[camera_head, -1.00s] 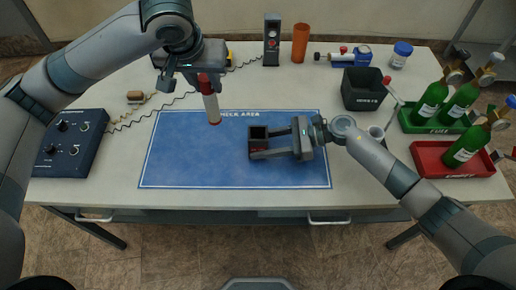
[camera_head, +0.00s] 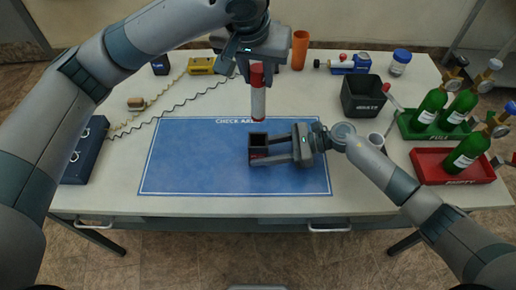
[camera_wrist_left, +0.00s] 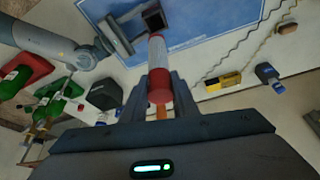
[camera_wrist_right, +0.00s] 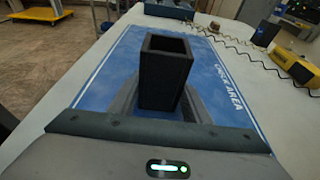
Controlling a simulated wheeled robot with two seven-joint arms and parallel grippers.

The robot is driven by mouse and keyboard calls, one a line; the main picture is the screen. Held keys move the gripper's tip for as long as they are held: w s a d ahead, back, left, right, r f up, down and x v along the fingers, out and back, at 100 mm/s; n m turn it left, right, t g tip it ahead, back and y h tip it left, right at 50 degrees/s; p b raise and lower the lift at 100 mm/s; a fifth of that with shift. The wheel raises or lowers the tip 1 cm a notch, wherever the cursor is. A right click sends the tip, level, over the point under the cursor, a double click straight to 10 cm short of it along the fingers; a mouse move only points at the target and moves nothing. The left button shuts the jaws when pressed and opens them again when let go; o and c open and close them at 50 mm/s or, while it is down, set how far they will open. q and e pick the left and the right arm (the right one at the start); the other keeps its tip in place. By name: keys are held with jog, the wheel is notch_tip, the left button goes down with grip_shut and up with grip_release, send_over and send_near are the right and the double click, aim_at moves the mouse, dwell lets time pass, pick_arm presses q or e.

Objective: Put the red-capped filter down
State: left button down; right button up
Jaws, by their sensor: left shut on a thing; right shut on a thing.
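The red-capped filter (camera_head: 258,102) is a white cylinder with a red cap and a red lower end. My left gripper (camera_head: 258,74) is shut on its capped upper part and holds it roughly upright, above the back of the blue check-area mat. The filter also shows in the left wrist view (camera_wrist_left: 157,52), its far end close to the black box in that picture. My right gripper (camera_head: 266,150) is shut on a dark, open-topped box (camera_wrist_right: 166,72) that stands on the mat. The box looks empty in the right wrist view. The filter appears apart from the box.
The blue mat (camera_head: 200,170) is otherwise clear. A black bin (camera_head: 362,98), an orange cup (camera_head: 300,50) and a blue device (camera_head: 350,64) stand behind. Green bottles stand in a green tray (camera_head: 425,132) and a red tray (camera_head: 432,168) at right. A blue console (camera_head: 84,150) is at left.

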aim_at(258, 120)
pick_arm(q)
notch_tip(258, 120, down, 14)
dwell(0.4)
jog(key=shift+f, duration=0.1)
jog(key=shift+f, duration=1.85)
jog(key=c, duration=1.4)
grip_release()
jog(key=v, duration=1.2)
